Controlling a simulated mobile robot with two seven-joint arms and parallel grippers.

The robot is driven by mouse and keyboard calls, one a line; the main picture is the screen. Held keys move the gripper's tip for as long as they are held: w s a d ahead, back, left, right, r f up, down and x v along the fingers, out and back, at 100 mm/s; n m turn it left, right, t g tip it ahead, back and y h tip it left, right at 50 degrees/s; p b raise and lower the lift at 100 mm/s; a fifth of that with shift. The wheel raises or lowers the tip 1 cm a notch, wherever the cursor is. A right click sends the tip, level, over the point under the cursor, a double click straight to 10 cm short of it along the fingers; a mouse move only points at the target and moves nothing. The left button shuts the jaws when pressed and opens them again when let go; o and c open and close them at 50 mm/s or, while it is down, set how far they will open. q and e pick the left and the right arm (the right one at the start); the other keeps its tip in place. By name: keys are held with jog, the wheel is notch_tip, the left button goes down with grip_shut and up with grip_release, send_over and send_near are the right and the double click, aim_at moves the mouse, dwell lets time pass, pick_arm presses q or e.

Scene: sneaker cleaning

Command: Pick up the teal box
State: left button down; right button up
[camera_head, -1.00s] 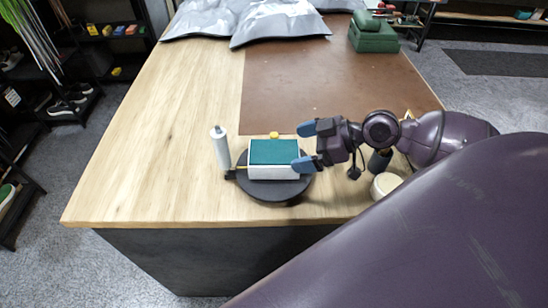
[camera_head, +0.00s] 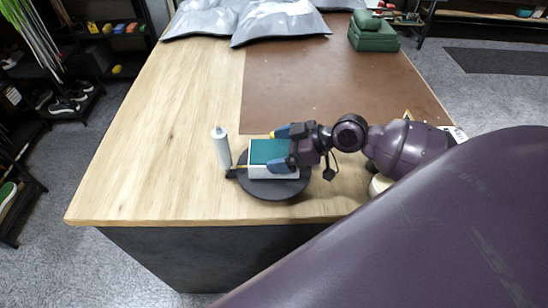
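The teal box (camera_head: 264,152) has a teal top and white sides. It sits on a round black stand (camera_head: 270,190) near the front edge of the table. My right gripper (camera_head: 281,147) reaches in from the right with its blue-tipped fingers spread, one at the far side of the box and one over its right part. The gripper covers the right end of the box. I cannot tell whether the fingers touch it. My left gripper is not in view.
A white cylinder (camera_head: 221,147) stands upright just left of the stand. A brown mat (camera_head: 330,80) covers the right of the wooden table (camera_head: 150,150). Grey bags (camera_head: 280,22) and a green case (camera_head: 373,36) are at the back. A cream round jar (camera_head: 379,185) is partly hidden by my arm.

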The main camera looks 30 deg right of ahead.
jog(key=c, duration=0.7)
jog(key=shift+c, duration=0.4)
jog(key=shift+r, duration=0.15)
